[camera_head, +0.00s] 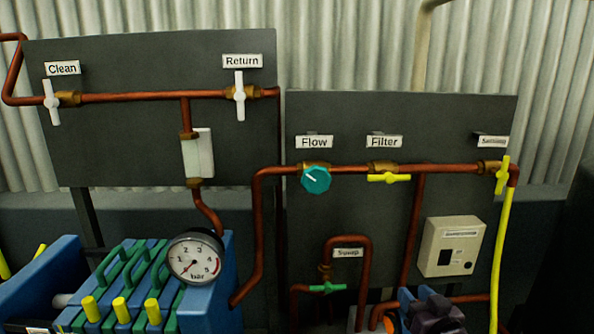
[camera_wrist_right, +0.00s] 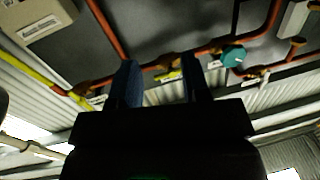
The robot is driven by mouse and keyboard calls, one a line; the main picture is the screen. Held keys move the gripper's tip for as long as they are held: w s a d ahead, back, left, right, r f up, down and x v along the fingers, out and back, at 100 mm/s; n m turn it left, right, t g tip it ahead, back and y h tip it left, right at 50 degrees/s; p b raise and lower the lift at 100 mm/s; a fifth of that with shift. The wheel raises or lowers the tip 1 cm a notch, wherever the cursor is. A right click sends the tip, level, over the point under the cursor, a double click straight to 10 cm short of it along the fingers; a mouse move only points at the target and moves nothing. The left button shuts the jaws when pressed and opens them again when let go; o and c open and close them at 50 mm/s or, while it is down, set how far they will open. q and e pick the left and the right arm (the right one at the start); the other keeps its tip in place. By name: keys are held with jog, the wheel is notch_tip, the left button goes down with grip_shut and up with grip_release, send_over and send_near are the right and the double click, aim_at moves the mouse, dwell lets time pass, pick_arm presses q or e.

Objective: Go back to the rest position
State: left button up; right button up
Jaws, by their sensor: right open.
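My right gripper (camera_head: 418,297) shows dark at the bottom edge of the head view, below the control box and in front of the lower pipes. In the right wrist view its two dark fingers (camera_wrist_right: 160,75) stand apart with nothing between them. The yellow Filter valve handle (camera_wrist_right: 172,75) shows in the gap behind them, at a distance. My left gripper is not in the head view.
Two dark panels carry copper pipes, white Clean (camera_head: 51,101) and Return (camera_head: 239,98) valves, a teal Flow knob (camera_head: 316,180) and a control box (camera_head: 451,246). A pressure gauge (camera_head: 194,257) sits on blue-green machinery at lower left. A yellow hose (camera_head: 502,250) hangs right.

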jog(key=s+d+f+g+h, duration=0.1)
jog(key=s+f+g, duration=0.1)
jog(key=s+f, duration=0.9)
jog(key=s+d+f+g+h, duration=0.1)
jog(key=s+f+g+h, duration=0.1)
jog(key=s+f, duration=0.8)
jog(key=s+g, duration=0.1)
jog(key=s, duration=0.5)
jog(key=shift+s+d+f+h, duration=0.2)
jog(key=shift+s+f+h, duration=0.1)
jog(key=shift+s+f, duration=0.1)
